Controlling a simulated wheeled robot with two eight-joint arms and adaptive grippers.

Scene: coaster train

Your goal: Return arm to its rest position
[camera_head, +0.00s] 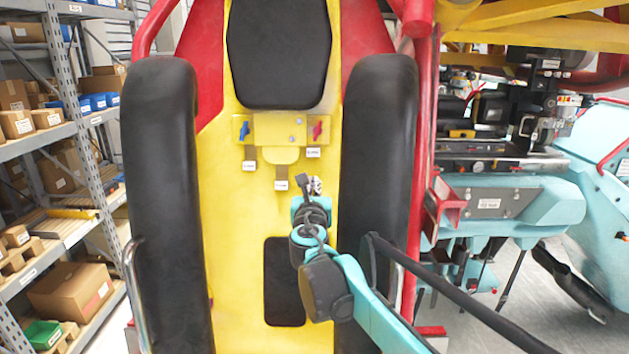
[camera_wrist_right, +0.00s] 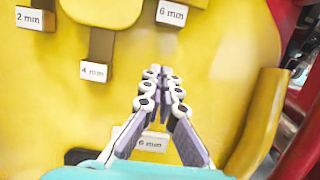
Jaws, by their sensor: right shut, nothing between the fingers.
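My right arm reaches in from the lower right of the head view. Its teal and black wrist is in front of the yellow seat back. My right gripper (camera_head: 314,186) is just below the labelled tabs, and its fingers are closed together and empty. In the right wrist view the gripper (camera_wrist_right: 155,76) points at the yellow surface, near the tab marked 4 mm (camera_wrist_right: 93,71). Another white label (camera_wrist_right: 151,142) shows partly behind the fingers. I cannot tell whether the fingertips touch the surface. My left gripper is not in view.
The coaster seat has a yellow back (camera_head: 235,240) between two black padded bars (camera_head: 160,200) (camera_head: 378,150). A blue knob (camera_head: 244,130) and a red knob (camera_head: 317,131) sit above the tabs. A red post (camera_head: 424,120) and teal machinery (camera_head: 540,200) stand right; shelves (camera_head: 85,160) stand left.

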